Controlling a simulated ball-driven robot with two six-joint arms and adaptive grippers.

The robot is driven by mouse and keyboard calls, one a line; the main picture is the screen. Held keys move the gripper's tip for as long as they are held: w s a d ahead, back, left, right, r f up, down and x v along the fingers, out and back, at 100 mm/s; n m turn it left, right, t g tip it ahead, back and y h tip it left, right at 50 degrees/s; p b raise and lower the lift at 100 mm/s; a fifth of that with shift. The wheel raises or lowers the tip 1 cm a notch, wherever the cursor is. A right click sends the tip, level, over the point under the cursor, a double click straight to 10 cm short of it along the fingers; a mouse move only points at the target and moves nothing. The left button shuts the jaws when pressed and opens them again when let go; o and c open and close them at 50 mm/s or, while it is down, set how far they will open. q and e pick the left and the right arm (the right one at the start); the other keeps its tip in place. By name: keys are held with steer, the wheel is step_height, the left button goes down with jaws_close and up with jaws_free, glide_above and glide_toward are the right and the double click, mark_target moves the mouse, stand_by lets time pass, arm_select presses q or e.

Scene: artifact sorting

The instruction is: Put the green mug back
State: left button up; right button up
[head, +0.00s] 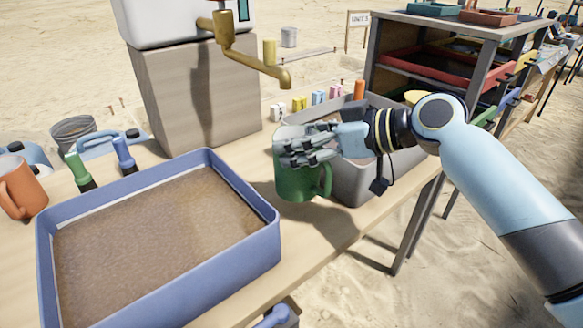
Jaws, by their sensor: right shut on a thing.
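The green mug (292,184) is in the middle of the head view, in front of the grey bin and right of the blue tray. My right gripper (290,150) is shut on the mug, with its fingers across the upper part. The mug looks upright, its handle toward the right. A shadow falls on the table near it; I cannot tell whether its base touches the wood. My left gripper is out of view.
A blue-rimmed tray (273,228) of brown material fills the front left. A grey bin (352,185) stands behind the mug. A brass tap (250,62) hangs above. An orange mug (18,188) is at far left. Bare table (330,232) shows at front right.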

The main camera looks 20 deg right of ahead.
steer(key=w+f, duration=0.1)
steer(key=w+a+f, duration=0.1)
steer(key=shift+w+a, duration=0.1)
steer(key=shift+w, duration=0.3)
steer(key=shift+f+b, duration=0.55)
steer(key=shift+f, duration=1.35)
steer(key=shift+f, duration=0.15)
steer(key=o, duration=1.5)
steer(key=shift+s+r, duration=0.15)
steer(key=shift+r, duration=0.1)
steer(key=v, duration=1.1)
steer(key=shift+s+d+r+p, duration=0.2)
steer(key=shift+d+p, duration=0.05)
steer(key=shift+p, duration=0.15)
